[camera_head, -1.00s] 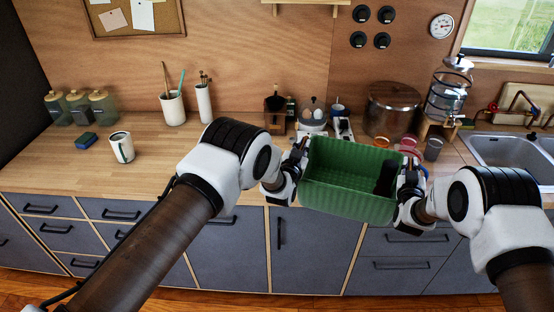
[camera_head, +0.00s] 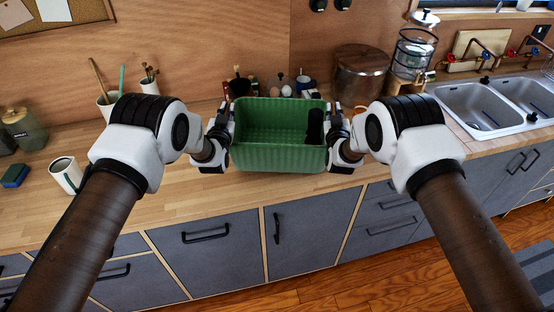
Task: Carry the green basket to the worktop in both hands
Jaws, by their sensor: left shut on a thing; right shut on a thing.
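The green basket (camera_head: 277,158) is level between my two grippers, in the middle of the head view. My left gripper (camera_head: 228,128) is shut on its left end wall. My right gripper (camera_head: 331,130) is shut on its right end wall. A dark object (camera_head: 315,126) shows inside the basket at its right end. The wooden worktop (camera_head: 190,196) lies behind and below the basket. The basket overlaps the worktop in the picture; I cannot tell whether it touches it.
A white mug (camera_head: 67,174), a blue sponge (camera_head: 15,175) and a brush pot (camera_head: 112,106) stand on the left. Behind the basket are eggs in a holder (camera_head: 283,88) and a large metal pot (camera_head: 360,74). The sink (camera_head: 481,107) is on the right. Bare worktop shows left of the basket.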

